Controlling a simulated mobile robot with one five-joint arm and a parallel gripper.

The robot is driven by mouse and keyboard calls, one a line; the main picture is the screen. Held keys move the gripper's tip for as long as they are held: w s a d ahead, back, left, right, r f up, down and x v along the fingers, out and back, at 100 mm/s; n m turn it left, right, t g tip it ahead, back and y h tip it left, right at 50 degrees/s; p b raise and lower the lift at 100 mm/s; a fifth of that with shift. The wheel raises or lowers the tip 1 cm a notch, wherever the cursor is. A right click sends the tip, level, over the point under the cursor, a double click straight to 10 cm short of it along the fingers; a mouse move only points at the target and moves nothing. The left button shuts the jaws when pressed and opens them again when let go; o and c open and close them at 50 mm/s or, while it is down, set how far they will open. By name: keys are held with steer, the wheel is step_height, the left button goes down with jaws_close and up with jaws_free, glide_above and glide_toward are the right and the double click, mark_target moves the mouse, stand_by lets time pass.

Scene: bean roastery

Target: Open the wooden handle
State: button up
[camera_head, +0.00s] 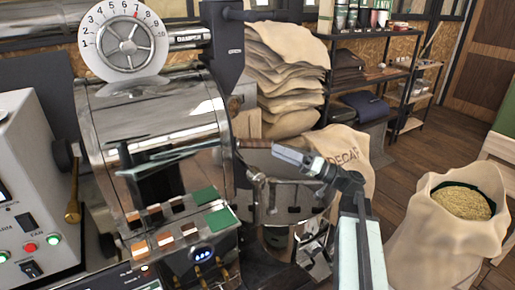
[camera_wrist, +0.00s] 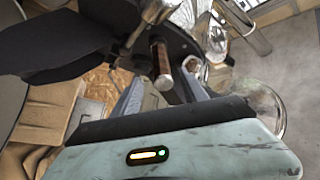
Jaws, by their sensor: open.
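The wooden handle (camera_head: 254,143) is a short brown bar at the front right of the shiny roaster drum in the head view. In the wrist view the wooden handle (camera_wrist: 159,58) is a reddish-brown cylinder with a metal end, pointing toward my gripper. My gripper (camera_head: 279,151) is at the handle's right end in the head view. In the wrist view my gripper (camera_wrist: 160,92) is open, with the handle's end between or just ahead of its fingers. I cannot tell whether the fingers touch it.
The roaster drum (camera_head: 150,110) with a numbered dial (camera_head: 124,42) stands at left, beside a grey control box (camera_head: 35,190). Stacked sacks (camera_head: 288,75) and a DECAF sack (camera_head: 345,155) are behind. An open bean sack (camera_head: 440,225) stands right. Wooden floor (camera_head: 400,165) shows between.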

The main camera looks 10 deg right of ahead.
mark_target(257, 143)
steer(key=p+x, duration=0.2)
steer(key=x, duration=0.6)
steer(key=shift+s+a, duration=0.1)
jaws_close()
stand_by(1.2)
